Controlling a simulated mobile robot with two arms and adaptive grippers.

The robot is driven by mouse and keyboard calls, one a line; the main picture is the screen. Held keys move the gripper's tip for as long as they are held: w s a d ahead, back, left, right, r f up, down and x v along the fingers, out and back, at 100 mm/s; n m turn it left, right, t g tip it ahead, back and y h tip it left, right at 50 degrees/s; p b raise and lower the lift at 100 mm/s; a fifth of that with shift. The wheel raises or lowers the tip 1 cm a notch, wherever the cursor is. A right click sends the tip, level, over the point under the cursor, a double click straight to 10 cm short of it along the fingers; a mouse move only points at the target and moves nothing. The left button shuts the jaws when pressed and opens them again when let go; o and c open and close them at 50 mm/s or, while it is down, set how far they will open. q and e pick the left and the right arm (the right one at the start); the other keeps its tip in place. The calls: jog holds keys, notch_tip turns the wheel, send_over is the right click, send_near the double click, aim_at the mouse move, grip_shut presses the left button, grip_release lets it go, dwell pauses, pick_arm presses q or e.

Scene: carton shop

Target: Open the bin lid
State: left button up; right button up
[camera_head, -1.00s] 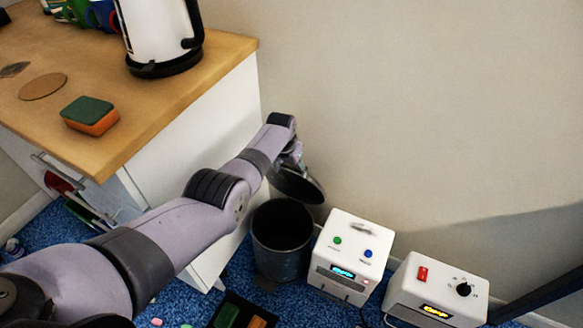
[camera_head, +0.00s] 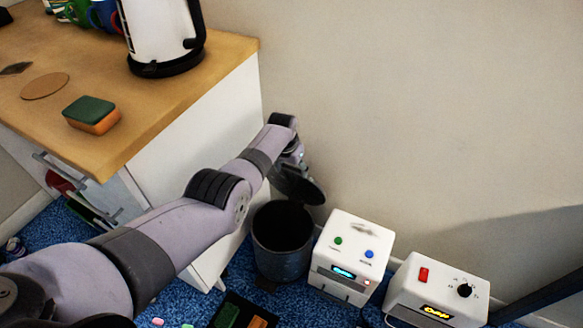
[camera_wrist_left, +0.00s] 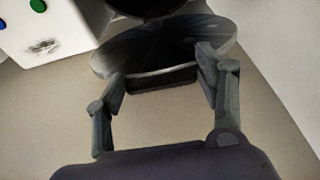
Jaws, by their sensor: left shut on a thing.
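The dark bin (camera_head: 283,262) stands on the blue carpet between the white cabinet and a white box. Its mouth is uncovered. The round dark lid (camera_head: 297,187) is raised and tilted up at the bin's back, near the wall; it also shows in the left wrist view (camera_wrist_left: 150,48). In the left wrist view my left gripper (camera_wrist_left: 160,78) has a finger at either side of the lid's near part. The exact contact is hard to see. My right gripper is not in view.
A white box with green and blue buttons (camera_head: 349,246) stands close right of the bin, and another with a red switch (camera_head: 440,290) beyond it. The wooden counter (camera_head: 150,105) holds a sponge (camera_head: 92,115) and a kettle (camera_head: 160,35). A dark tray (camera_head: 245,312) lies in front.

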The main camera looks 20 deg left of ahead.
pick_arm(q)
jog(key=o, duration=1.7)
jog(key=shift+f, duration=0.15)
jog(key=shift+o, duration=0.2)
jog(key=shift+w, duration=0.1)
jog(key=shift+r, duration=0.2)
jog(key=v, duration=1.1)
jog(key=shift+r, duration=0.3)
